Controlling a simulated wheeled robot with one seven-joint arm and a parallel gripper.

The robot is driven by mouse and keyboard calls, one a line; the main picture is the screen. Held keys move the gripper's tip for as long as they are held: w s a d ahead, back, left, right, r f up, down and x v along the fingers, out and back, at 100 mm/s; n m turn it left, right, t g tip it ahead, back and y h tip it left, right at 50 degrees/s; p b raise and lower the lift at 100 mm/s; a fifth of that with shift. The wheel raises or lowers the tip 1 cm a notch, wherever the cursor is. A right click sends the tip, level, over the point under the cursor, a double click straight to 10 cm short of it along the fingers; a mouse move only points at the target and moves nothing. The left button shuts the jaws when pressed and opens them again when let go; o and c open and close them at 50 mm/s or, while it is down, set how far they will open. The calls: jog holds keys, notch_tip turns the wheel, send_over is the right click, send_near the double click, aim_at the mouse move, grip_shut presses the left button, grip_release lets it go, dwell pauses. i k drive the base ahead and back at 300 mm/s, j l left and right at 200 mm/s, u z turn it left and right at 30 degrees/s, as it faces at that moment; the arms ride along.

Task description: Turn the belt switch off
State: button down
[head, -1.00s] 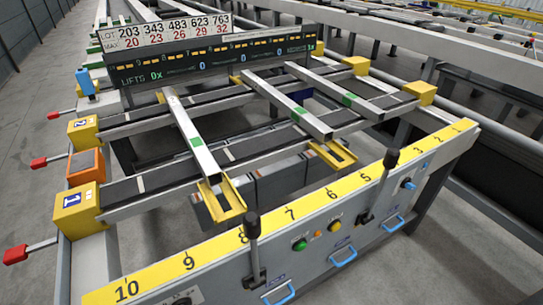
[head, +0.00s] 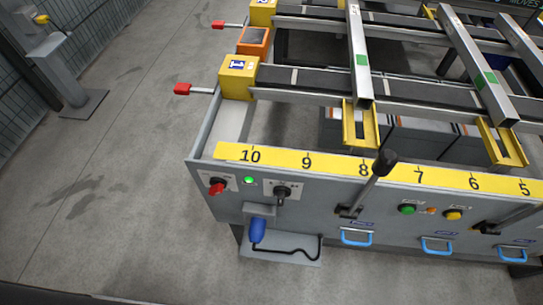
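The front panel (head: 330,215) of the runout table carries the controls. Near its left end is a red knob (head: 217,187) on a white plate. Right of it a small green lamp (head: 249,181) is lit. Farther right is a black rotary switch (head: 282,192) on a white plate, its handle appearing to point down. The plates' lettering is too small to read, so I cannot tell which one is the belt switch. My gripper is not in view.
A black-knobbed lever (head: 384,164) sticks up from the panel, with green (head: 407,209) and yellow (head: 453,214) buttons to its right. Blue handles (head: 356,238) project below. A blue device (head: 258,230) with a black cable hangs under the switches. Floor at left (head: 110,190) is clear.

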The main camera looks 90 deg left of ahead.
aim_at(218, 184)
jog(key=u, duration=0.45)
jog(key=k+j+u, duration=0.1)
jog(key=u, duration=0.4)
jog(key=j+u, duration=0.1)
jog(key=u, duration=0.35)
jog(key=k+j+u, duration=0.1)
jog(key=u, duration=0.35)
jog(key=k+l+z, duration=0.2)
jog(key=l, duration=0.15)
jog(key=k+l+z, duration=0.45)
jog(key=l, duration=0.3)
jog(key=i+j, duration=0.05)
jog(key=i, duration=0.05)
